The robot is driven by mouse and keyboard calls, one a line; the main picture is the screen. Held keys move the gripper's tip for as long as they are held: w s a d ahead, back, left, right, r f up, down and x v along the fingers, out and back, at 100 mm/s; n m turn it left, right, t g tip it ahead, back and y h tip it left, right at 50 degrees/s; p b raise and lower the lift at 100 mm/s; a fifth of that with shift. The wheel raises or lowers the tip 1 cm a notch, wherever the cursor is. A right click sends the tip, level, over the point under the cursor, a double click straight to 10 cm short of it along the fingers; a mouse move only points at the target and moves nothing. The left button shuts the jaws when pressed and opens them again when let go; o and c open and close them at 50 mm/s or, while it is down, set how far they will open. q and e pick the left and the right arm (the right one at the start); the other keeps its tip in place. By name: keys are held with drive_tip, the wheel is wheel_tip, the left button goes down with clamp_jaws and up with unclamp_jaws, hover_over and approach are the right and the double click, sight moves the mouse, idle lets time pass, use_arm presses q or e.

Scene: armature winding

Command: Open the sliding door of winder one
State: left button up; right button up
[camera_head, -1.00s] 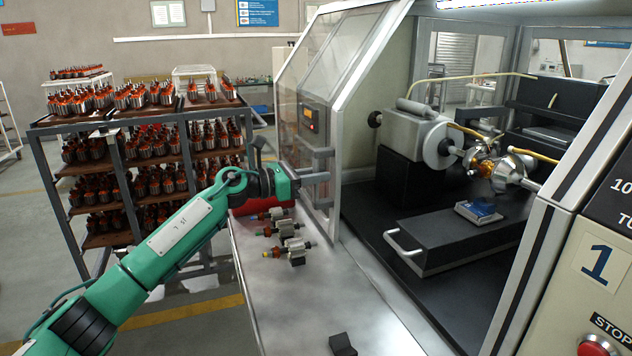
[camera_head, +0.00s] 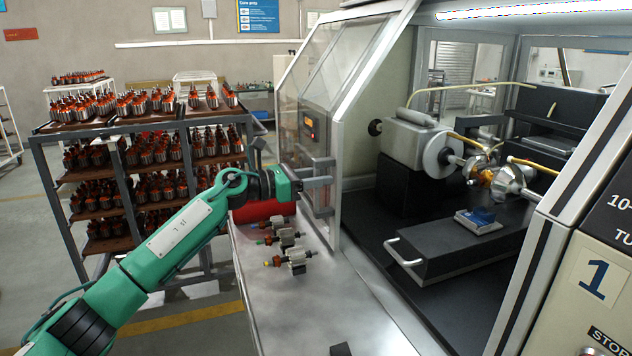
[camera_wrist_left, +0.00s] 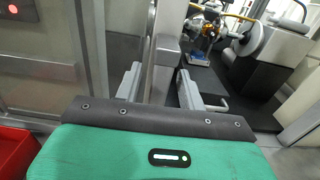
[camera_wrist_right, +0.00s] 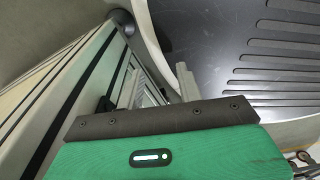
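The sliding door (camera_head: 318,130) of winder one is a clear panel in a pale metal frame, standing at the left end of the machine's wide front opening. Its grey handle (camera_head: 322,166) is on the door's outer face. My left gripper (camera_head: 322,182) is at the handle. In the left wrist view its two fingers stand apart, one on each side of the grey upright handle bar (camera_wrist_left: 164,72); whether they touch it I cannot tell. My right gripper (camera_wrist_right: 155,85) shows only in its wrist view, with its fingers apart and nothing seen held between them.
Inside the winder (camera_head: 448,150) are a spindle and a black slide with a pale handle. Several armatures (camera_head: 287,238) lie on the metal bench (camera_head: 310,310) below my left gripper, near a red bin (camera_head: 262,212). A loaded rack (camera_head: 45,165) stands behind my left arm.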

sight(334, 145)
use_arm(q)
wheel_tip(334, 145, up, 7)
drive_tip(key=p, duration=0.3)
wheel_tip(334, 145, up, 11)
drive_tip(key=p, duration=0.5)
use_arm(e)
drive_tip(key=s+d+r, duration=0.1)
drive_tip(key=s+r, duration=0.3)
drive_tip(key=r, duration=0.3)
drive_tip(key=shift+r, duration=0.35)
